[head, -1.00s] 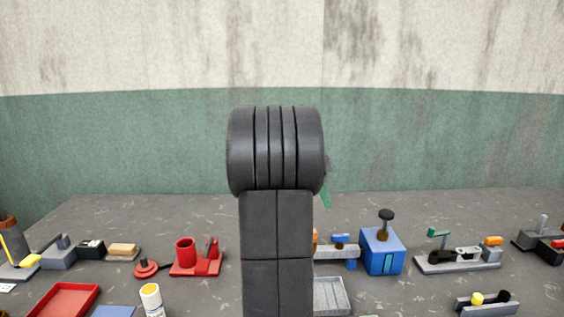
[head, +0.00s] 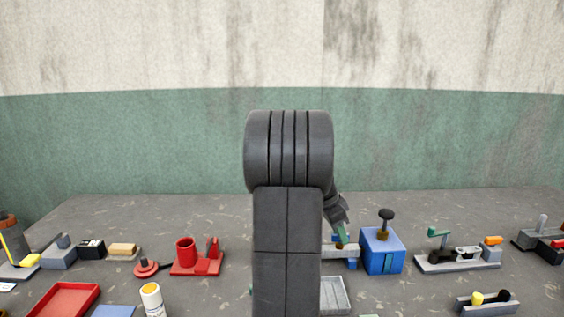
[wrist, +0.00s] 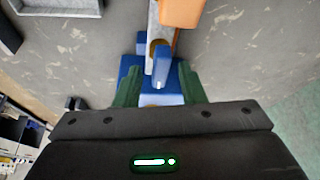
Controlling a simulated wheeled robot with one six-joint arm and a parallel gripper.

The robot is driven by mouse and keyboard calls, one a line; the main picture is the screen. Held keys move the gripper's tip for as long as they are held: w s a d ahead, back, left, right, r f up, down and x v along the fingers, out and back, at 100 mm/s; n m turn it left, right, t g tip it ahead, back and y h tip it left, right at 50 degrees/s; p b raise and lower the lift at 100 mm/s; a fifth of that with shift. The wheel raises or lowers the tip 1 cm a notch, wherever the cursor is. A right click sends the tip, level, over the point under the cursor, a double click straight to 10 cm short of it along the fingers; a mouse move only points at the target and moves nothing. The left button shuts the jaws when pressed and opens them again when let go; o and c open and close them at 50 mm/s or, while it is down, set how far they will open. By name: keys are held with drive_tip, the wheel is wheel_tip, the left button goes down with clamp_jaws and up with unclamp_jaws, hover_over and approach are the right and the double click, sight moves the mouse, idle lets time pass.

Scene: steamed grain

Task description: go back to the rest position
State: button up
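My gripper (head: 342,238) hangs to the right of my dark arm in the head view, in front of a grey and blue fixture (head: 345,262). In the wrist view its two green fingers (wrist: 160,90) stand apart. Blue parts of the fixture (wrist: 161,65) show between and beyond them, with a grey bar and an orange block (wrist: 182,12) further up. I see nothing clearly gripped. The fingertips' exact distance from the fixture cannot be told.
A blue box with a dark knob (head: 382,250) stands close to the right of my gripper. A grey tray (head: 334,295) lies below it. Red holder (head: 196,258), red tray (head: 63,301) and white bottle (head: 152,299) are left. A grey lever fixture (head: 458,258) is further right.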

drive_tip(key=n+t+p, duration=0.1)
drive_tip(key=n, duration=0.2)
drive_tip(key=shift+d+r+p, duration=0.1)
drive_tip(key=shift+r+p, duration=0.05)
drive_tip(key=shift+p, duration=0.2)
drive_tip(key=shift+n+t+y+p, duration=0.4)
drive_tip(key=shift+n+p, duration=0.2)
drive_tip(key=shift+n, duration=0.4)
drive_tip(key=shift+s, duration=0.1)
